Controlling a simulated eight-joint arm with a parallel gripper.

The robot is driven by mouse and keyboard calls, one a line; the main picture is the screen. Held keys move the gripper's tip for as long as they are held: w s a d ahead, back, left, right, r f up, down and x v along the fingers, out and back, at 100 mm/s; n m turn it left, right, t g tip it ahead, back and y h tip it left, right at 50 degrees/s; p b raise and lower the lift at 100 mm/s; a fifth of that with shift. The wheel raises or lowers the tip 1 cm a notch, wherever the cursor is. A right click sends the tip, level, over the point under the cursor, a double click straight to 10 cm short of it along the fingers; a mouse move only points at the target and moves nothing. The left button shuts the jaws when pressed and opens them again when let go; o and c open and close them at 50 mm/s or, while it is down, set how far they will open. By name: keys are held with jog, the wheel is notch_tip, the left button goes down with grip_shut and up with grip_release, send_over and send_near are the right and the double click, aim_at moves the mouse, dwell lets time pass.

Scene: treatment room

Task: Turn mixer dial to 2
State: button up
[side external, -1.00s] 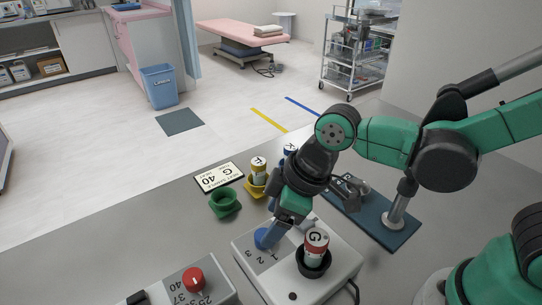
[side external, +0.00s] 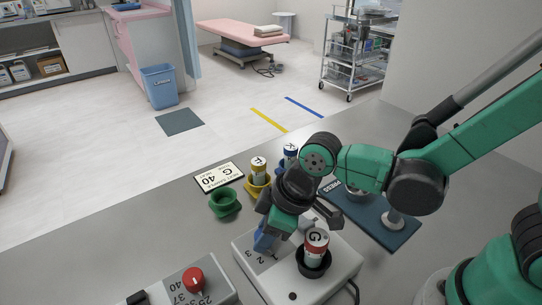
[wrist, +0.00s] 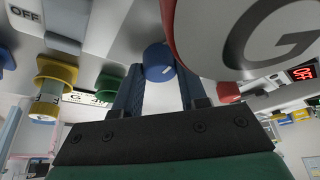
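The mixer (side external: 243,255) is a white box with the numbers 1, 2 and 3 printed near its left edge. In the wrist view its round blue dial (wrist: 158,62) carries a short white mark. My gripper (side external: 263,243) points down at the dial, and its blue fingers largely hide it in the side view. In the wrist view my gripper (wrist: 160,75) has one finger on each side of the dial, apparently pressed against it. I cannot tell which number the mark faces. The right fingertip is partly behind a vial.
A red and white vial (side external: 316,241) marked G stands in a black cup on the mixer, close beside my gripper. Green (side external: 224,203) and yellow (side external: 257,189) holders and a sign (side external: 219,178) are behind. A box with a red knob (side external: 193,280) is front left.

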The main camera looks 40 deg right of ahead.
grip_shut()
jog(key=shift+m, duration=0.3)
jog(key=m, duration=0.2)
jog(key=m+t+h, duration=0.1)
jog(key=m, duration=0.1)
jog(key=shift+a+h, duration=0.1)
jog(key=shift+h, duration=0.2)
jog(key=shift+m+h, duration=0.7)
jog(key=shift+m, duration=1.3)
jog(key=o, duration=0.9)
grip_release()
